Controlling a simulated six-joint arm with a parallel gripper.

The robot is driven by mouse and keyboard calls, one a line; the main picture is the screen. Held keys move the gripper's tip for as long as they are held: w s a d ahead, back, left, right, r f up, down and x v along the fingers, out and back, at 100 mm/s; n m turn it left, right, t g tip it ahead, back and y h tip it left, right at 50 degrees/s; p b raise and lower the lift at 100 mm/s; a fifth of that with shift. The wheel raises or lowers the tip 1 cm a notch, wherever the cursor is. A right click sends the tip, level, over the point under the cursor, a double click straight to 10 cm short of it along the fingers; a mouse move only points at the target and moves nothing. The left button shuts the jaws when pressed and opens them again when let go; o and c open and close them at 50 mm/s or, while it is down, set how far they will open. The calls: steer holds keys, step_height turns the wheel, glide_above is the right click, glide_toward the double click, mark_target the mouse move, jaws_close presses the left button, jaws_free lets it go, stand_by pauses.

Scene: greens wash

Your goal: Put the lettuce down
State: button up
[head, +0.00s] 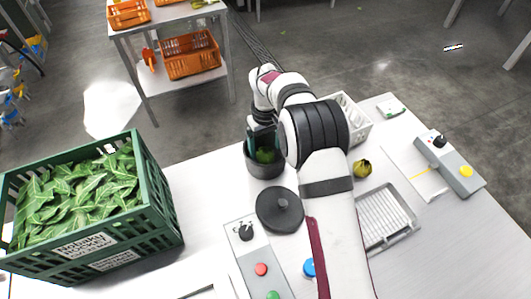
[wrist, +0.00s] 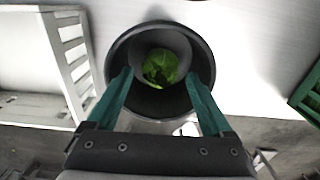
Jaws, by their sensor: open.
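The green lettuce (wrist: 160,68) lies inside a dark round pot (wrist: 112,62), seen from above in the wrist view. In the head view the lettuce (head: 265,155) shows inside the pot (head: 264,170), partly hidden by my gripper. My gripper (wrist: 160,85) is open above the pot, its two green fingers apart on either side of the opening. Nothing is held between the fingers. In the head view my gripper (head: 262,140) is over the pot's rim; whether a finger touches the rim I cannot tell.
A green crate of leaves (head: 160,215) stands at the left. A dark lid (head: 280,210) and a control box with buttons (head: 250,258) are in front of the pot. A white basket (head: 358,128) stands right behind my arm, and a wire-grid tray (head: 408,222) lies at right.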

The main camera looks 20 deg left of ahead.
mark_target(266, 150)
step_height(266, 150, up, 8)
steer(key=s+d+r+m, duration=0.55)
steer(key=d+r, duration=0.35)
steer(key=d, duration=0.4)
steer(key=s+d+r+m+y, duration=0.1)
steer(key=s+d+m, duration=0.1)
steer(key=s+d, duration=0.3)
steer(key=s+d+r+m, duration=0.2)
steer(key=s+d+m, duration=0.15)
steer(key=s, duration=0.45)
steer(key=s+d+f+m, duration=0.1)
steer(key=s+f+m, duration=0.1)
steer(key=s, duration=0.4)
steer(key=s+d+f+m, duration=0.1)
steer(key=s+d+m, duration=0.1)
steer(key=s, duration=0.3)
steer(key=shift+s+d+f+y, duration=0.2)
steer(key=shift+s+f+y, duration=0.2)
